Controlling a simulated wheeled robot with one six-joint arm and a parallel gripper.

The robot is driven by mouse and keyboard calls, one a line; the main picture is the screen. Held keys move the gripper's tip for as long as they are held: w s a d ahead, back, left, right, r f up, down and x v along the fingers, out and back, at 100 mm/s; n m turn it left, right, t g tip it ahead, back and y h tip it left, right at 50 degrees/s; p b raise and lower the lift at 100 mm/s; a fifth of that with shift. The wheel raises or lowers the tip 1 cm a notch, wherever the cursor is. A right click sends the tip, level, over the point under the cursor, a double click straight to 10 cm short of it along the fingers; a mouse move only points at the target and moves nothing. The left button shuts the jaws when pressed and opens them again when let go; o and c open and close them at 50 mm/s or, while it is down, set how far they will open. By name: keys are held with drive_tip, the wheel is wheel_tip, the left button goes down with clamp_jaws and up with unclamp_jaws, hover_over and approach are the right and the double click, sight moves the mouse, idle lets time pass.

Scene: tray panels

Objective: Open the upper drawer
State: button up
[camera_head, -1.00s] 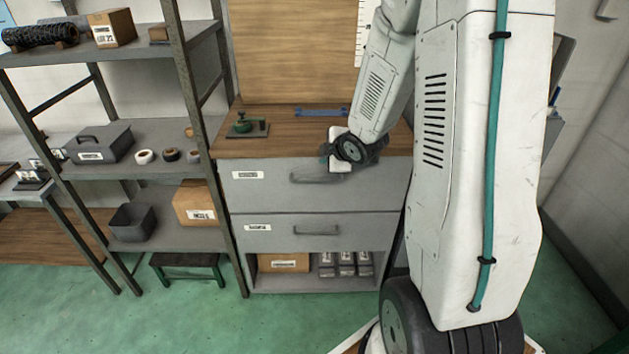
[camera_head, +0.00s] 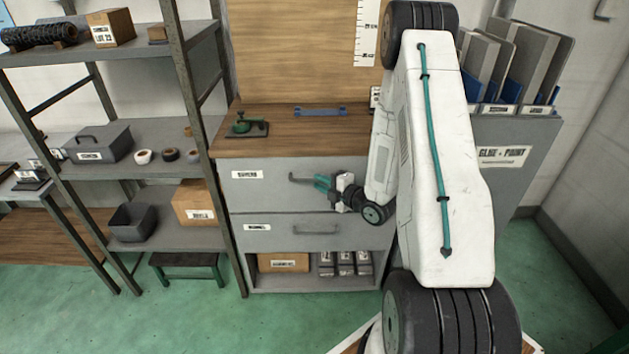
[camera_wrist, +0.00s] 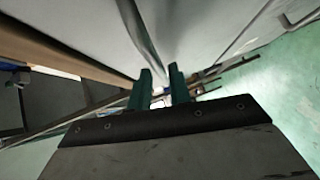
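The upper drawer (camera_head: 262,192) is a wide grey front with a white label, directly under the wooden worktop. It sits flush in the cabinet. Its dark bar handle (camera_head: 295,179) shows only at its left end; my gripper hides the rest. My gripper (camera_head: 319,182) has teal fingers and is at the handle, coming from the right. I cannot tell whether the fingers touch the handle.
The lower drawer (camera_head: 270,236) with its own handle (camera_head: 316,230) is shut below. An open shelf with a carton (camera_head: 283,262) lies under it. A metal rack (camera_head: 190,100) stands close on the left.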

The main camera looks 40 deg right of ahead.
sight(315, 180)
drive_tip(key=shift+x, duration=1.6)
clamp_jaws()
